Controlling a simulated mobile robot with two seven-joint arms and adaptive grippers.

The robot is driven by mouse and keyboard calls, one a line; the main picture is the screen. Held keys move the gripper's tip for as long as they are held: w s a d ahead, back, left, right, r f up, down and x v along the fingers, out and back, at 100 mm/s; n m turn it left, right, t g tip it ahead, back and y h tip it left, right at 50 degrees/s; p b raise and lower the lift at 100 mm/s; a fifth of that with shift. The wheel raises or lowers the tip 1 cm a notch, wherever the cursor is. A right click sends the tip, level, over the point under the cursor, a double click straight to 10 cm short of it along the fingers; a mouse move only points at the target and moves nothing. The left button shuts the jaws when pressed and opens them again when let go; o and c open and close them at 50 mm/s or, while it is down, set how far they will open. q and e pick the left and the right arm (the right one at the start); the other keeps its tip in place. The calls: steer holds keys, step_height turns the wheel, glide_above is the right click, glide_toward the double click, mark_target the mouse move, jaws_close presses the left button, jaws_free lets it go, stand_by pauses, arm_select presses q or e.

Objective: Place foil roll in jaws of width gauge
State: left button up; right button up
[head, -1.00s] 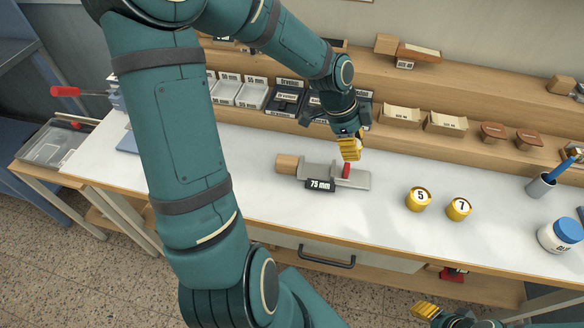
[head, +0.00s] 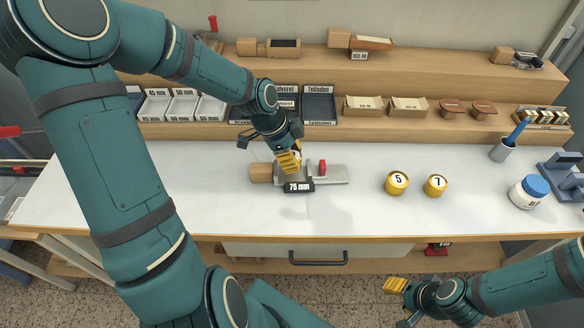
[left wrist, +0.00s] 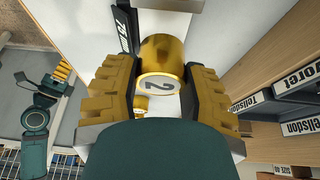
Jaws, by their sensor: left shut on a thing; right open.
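My left gripper (head: 289,161) is shut on a gold foil roll (left wrist: 162,58) with a white end face marked 2, seen between the yellow fingers in the left wrist view. In the head view the roll is mostly hidden by the fingers. The width gauge (head: 334,175) lies on the white bench, with a wooden handle at its left, a red lever and a black 75 mm label. The left fingertips are over its left part, beside the handle. I cannot tell whether the roll touches the jaws. My right gripper (head: 395,285) is open and empty, in front of the bench.
Two gold rolls marked 5 (head: 397,184) and 7 (head: 435,187) stand right of the gauge. A blue-lidded jar (head: 528,193) and a pen cup (head: 502,150) are further right. Shelves with trays (head: 319,106) line the back. The bench front is clear.

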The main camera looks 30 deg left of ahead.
arm_select(q)
steer(key=shift+f+b, duration=0.55)
steer(key=shift+f, duration=1.25)
steer(key=shift+f, duration=0.15)
steer(key=o, duration=1.1)
steer(key=p+v, duration=0.4)
steer(key=v, duration=0.8)
steer(key=shift+r+p, duration=0.25)
steer(key=shift+p, duration=0.1)
